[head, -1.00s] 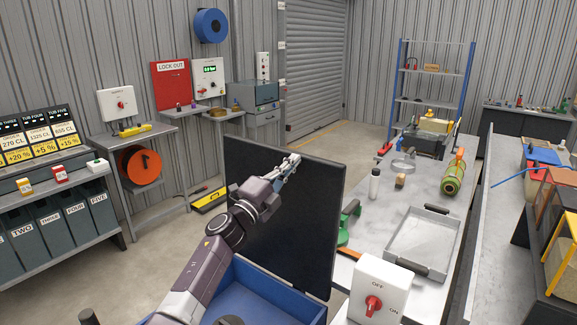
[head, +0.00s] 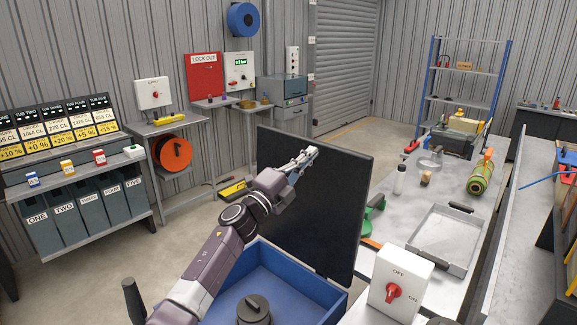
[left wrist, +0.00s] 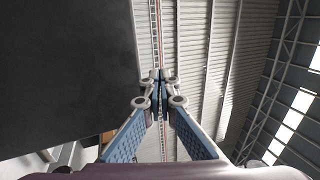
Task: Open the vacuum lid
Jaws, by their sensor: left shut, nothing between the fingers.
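The vacuum is a blue box (head: 314,290) at the bottom of the head view. Its black lid (head: 330,215) stands up, raised at the far side of the box. In the left wrist view the lid (left wrist: 65,70) is a dark panel filling the left side. My left gripper (head: 308,156) is in front of the lid's upper part in the head view. It is shut and empty, and its fingertips (left wrist: 158,76) meet in the left wrist view. I cannot tell whether it touches the lid. My right gripper is not in view.
Inside the blue box is a dark round knob (head: 253,308). A white OFF/ON switch box (head: 398,285) with a red knob stands to the right, on a grey bench (head: 450,205) with a metal tray (head: 445,240). Open floor (head: 345,148) lies behind the lid.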

